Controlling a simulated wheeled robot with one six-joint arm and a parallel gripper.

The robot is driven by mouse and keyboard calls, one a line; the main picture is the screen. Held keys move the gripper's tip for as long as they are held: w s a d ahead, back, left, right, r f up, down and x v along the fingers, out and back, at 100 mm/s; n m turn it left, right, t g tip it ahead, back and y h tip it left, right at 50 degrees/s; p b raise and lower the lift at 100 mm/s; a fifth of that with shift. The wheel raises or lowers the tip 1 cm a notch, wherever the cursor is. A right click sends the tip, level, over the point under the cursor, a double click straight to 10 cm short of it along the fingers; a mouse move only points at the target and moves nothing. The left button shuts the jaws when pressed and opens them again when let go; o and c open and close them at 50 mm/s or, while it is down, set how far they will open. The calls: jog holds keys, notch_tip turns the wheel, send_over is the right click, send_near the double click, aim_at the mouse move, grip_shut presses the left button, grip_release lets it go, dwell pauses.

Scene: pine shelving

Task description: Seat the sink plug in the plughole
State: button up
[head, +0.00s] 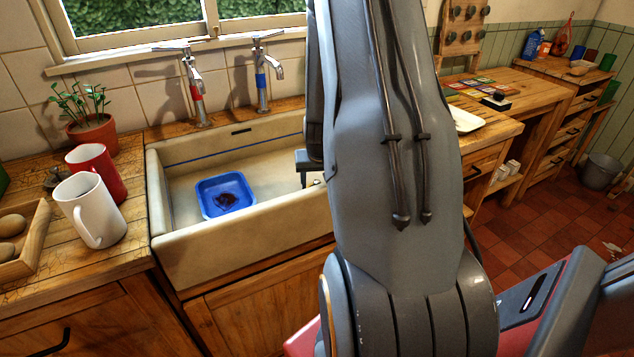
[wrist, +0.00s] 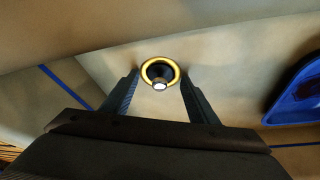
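The plughole's yellow ring (wrist: 144,70) shows in the wrist view on the pale sink floor. A dark plug with a bright metal knob (wrist: 160,86) appears inside the ring; I cannot tell how deep it sits. My gripper (wrist: 161,80) is open, with one finger on each side of the ring and a gap to the knob on both sides. In the head view the cream sink (head: 225,247) is partly behind my arm. Part of my gripper (head: 305,165) shows over its right side, and the plughole is hidden there.
A blue tub (head: 207,188) with something dark inside stands in the sink, left of my gripper; it also shows in the wrist view (wrist: 296,108). Two taps (head: 196,88) rise behind the sink. A white mug (head: 88,208) and red mug (head: 97,165) stand on the left counter.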

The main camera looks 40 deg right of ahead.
jog(key=p+v, duration=0.5)
jog(key=v, duration=0.3)
jog(key=shift+p, duration=0.35)
jog(key=shift+d+f, duration=0.1)
dwell(0.4)
jog(key=s+a+r+n+y, duration=0.15)
jog(key=a+r, duration=0.25)
jog(key=a, duration=0.6)
jog(key=s+a+r+n+y, duration=0.15)
jog(key=a+r, duration=0.25)
jog(key=a, duration=0.5)
jog(key=s+a+r+n+g, duration=0.2)
jog(key=s+a+r+n, duration=0.1)
jog(key=s+a, duration=0.6)
jog(key=shift+s+a+r+n+b, duration=0.35)
jog(key=shift+a+n+b, duration=0.15)
jog(key=shift+a, duration=0.7)
